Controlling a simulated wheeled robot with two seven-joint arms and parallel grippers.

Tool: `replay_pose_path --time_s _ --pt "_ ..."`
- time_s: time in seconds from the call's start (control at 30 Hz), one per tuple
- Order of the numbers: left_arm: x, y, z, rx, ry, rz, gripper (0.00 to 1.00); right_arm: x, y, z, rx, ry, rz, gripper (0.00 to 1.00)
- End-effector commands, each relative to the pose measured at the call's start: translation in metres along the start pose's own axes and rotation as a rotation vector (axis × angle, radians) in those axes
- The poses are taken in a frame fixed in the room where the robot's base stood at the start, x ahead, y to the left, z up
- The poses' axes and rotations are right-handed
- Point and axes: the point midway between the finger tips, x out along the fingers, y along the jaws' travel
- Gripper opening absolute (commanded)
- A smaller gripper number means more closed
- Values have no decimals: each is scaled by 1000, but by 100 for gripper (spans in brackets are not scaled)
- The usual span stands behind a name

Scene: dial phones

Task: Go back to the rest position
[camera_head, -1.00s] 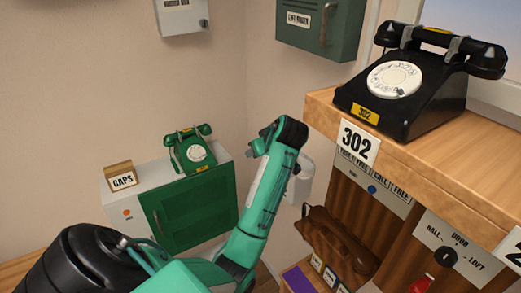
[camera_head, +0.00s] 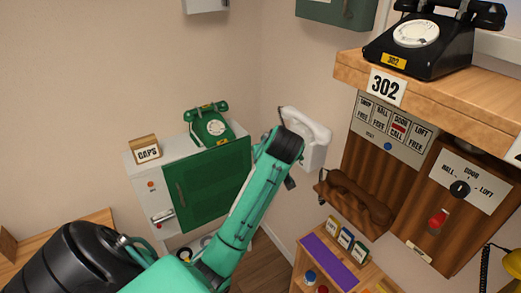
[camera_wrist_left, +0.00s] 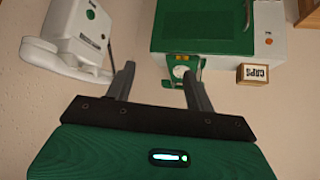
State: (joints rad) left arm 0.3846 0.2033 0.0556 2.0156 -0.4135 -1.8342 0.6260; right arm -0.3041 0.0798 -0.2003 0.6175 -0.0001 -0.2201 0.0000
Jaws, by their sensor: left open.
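My left arm (camera_head: 245,215) comes in from the lower left and reaches up towards the room corner; its black wrist end (camera_head: 282,146) overlaps the white wall phone (camera_head: 313,140). In the left wrist view my left gripper (camera_wrist_left: 157,82) is open, its two fingers apart with nothing between them. The white wall phone (camera_wrist_left: 70,45) is left of the fingers there. The green dial phone (camera_head: 210,126) stands on the grey cabinet with its handset on top; it also shows beyond the fingers in the wrist view (camera_wrist_left: 181,72). My right gripper is not in view.
A black dial phone (camera_head: 418,40) stands on the wooden shelf (camera_head: 450,88) marked 302. Below are a brown handset (camera_head: 352,202), a line panel (camera_head: 395,127) and a door switch panel (camera_head: 462,187). A CAPS sign (camera_head: 146,149) stands on the cabinet (camera_head: 155,186).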

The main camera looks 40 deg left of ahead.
Motion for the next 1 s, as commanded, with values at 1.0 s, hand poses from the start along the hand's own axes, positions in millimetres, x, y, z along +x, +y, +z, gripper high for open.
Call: replay_pose_path --time_s 1.0 --pt "57 24 62 178 -42 46 54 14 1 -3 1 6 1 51"
